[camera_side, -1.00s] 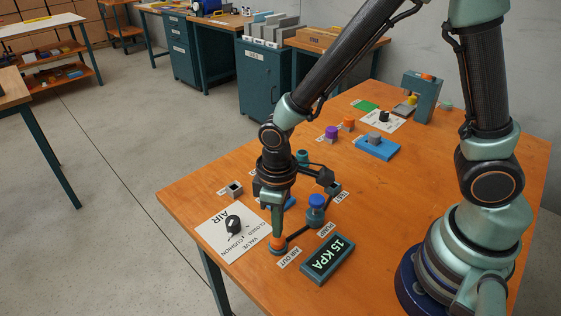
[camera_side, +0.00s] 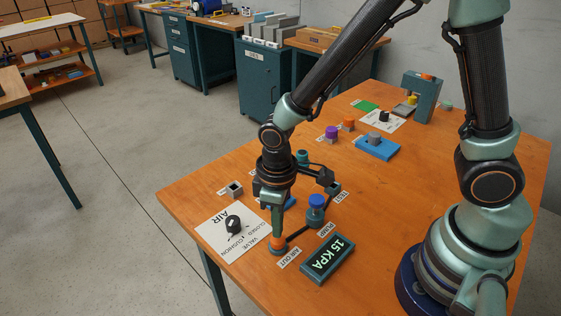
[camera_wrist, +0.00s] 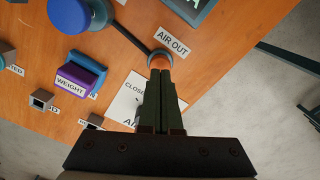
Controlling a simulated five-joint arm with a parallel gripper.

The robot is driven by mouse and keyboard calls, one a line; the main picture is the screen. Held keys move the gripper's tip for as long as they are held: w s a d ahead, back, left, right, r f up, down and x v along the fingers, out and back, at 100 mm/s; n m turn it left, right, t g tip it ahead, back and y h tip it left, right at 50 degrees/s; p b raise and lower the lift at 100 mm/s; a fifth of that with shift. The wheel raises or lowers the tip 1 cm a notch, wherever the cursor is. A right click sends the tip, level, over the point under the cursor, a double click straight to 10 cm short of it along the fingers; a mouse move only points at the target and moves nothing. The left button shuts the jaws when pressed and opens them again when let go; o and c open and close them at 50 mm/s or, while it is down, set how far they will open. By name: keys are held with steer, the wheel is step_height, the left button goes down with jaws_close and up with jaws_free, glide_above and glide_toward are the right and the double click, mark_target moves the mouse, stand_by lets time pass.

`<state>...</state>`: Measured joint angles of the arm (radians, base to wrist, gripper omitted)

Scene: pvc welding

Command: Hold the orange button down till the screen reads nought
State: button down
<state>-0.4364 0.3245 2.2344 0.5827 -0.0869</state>
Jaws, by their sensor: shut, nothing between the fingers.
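The orange button (camera_side: 278,243) sits in a dark round base by the AIR OUT label, near the table's front edge. My gripper (camera_side: 278,234) points straight down with its shut fingertips on top of the button; they appear to touch it, but how far it is pressed I cannot tell. In the wrist view the closed fingers (camera_wrist: 161,74) cover part of the orange button (camera_wrist: 160,60). The screen (camera_side: 328,257) to the right of the button reads 15 KPA.
A blue-topped pump (camera_side: 316,208) stands just behind the button, joined by a dark tube. A white valve card (camera_side: 222,248) with a black knob (camera_side: 233,224) lies to the left. In the wrist view a purple WEIGHT block (camera_wrist: 80,78) is close by.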

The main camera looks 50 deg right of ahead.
steer(key=shift+f, duration=0.1)
steer(key=shift+f, duration=1.3)
steer(key=shift+r, duration=0.15)
stand_by(2.0)
steer(key=shift+r, duration=1.75)
steer(key=d+r+m+t, duration=0.2)
steer(key=d+r+m, duration=0.1)
steer(key=d+r, duration=0.4)
steer(key=s+d+r+m+t, duration=0.1)
steer(key=d+r+m+t, duration=0.2)
steer(key=d+r, duration=0.4)
step_height(320, 180, up, 5)
steer(key=shift+s+r+t, duration=0.15)
steer(key=shift+s+t, duration=0.1)
steer(key=shift+t, duration=0.05)
